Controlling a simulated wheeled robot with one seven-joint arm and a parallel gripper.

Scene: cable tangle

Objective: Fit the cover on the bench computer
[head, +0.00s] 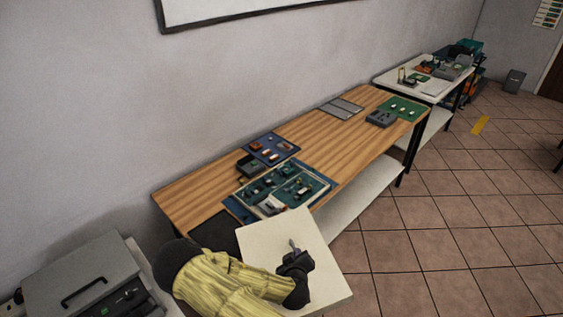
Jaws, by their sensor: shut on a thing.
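The bench computer (297,189) lies open on the wooden bench, with green circuit boards and parts showing inside it. The cover is a flat cream panel (265,250) in front of it in the head view. My gripper (295,257) is over the middle of the panel, shut on the cover at a small grey upright piece that looks like its handle. The cover hides the computer's near corner and part of the bench's front edge. I cannot tell how high the cover is above the bench. The fingertips are small and dark, so their exact grip is unclear.
The wooden bench (330,132) also holds a blue board (270,149), a dark box (249,167), grey plates (341,108), a grey device (381,119) and a green mat (404,107). A grey case (85,275) stands at lower left. The wall runs behind the bench; tiled floor is open at right.

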